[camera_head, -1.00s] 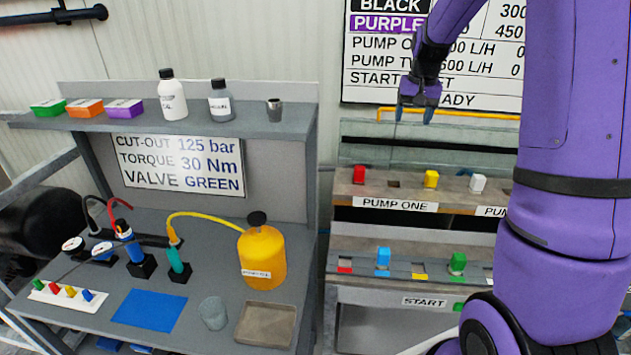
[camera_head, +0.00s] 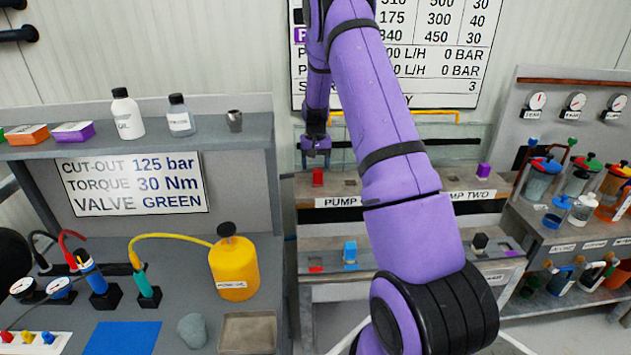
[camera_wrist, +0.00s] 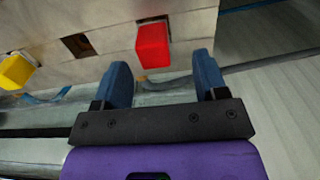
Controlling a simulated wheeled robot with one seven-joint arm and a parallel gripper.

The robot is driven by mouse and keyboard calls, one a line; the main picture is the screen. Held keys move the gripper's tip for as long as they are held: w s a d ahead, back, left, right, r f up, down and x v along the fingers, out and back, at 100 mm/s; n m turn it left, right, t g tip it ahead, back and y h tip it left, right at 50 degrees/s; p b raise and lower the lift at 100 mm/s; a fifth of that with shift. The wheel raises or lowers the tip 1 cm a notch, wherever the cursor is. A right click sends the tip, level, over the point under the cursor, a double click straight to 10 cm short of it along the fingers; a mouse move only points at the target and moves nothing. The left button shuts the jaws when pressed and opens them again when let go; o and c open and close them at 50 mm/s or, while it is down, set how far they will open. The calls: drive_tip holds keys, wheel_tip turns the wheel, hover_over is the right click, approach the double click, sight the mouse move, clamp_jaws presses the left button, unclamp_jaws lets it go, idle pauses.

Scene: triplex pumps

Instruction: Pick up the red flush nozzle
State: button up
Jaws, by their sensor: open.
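A red block-shaped piece (camera_head: 318,177), which looks like the red flush nozzle, stands upright on the left end of the PUMP ONE ledge. It also shows in the wrist view as a red block (camera_wrist: 153,45), just beyond my fingertips. My gripper (camera_head: 316,151) is just above it in the head view. In the wrist view my gripper (camera_wrist: 163,72) has its two blue fingers apart, with nothing between them. The red piece lies ahead of the gap, slightly left of its middle. Contact with the fingers does not show.
In the wrist view an empty square hole (camera_wrist: 78,46) and a yellow block (camera_wrist: 15,71) lie left of the red piece. A blue block (camera_head: 350,252) stands on the lower ledge. A bench with a yellow bottle (camera_head: 234,268) is on the left. My arm hides the ledge's middle.

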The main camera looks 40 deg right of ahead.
sight(318, 171)
drive_tip(key=shift+s+d+f, duration=0.1)
drive_tip(key=shift+d+f, duration=0.05)
drive_tip(key=shift+f, duration=1.4)
drive_tip(key=shift+s+d+f, duration=0.1)
drive_tip(key=shift+d+f, duration=0.05)
drive_tip(key=shift+f, duration=1.35)
drive_tip(key=shift+c, duration=0.5)
drive_tip(key=c, duration=1)
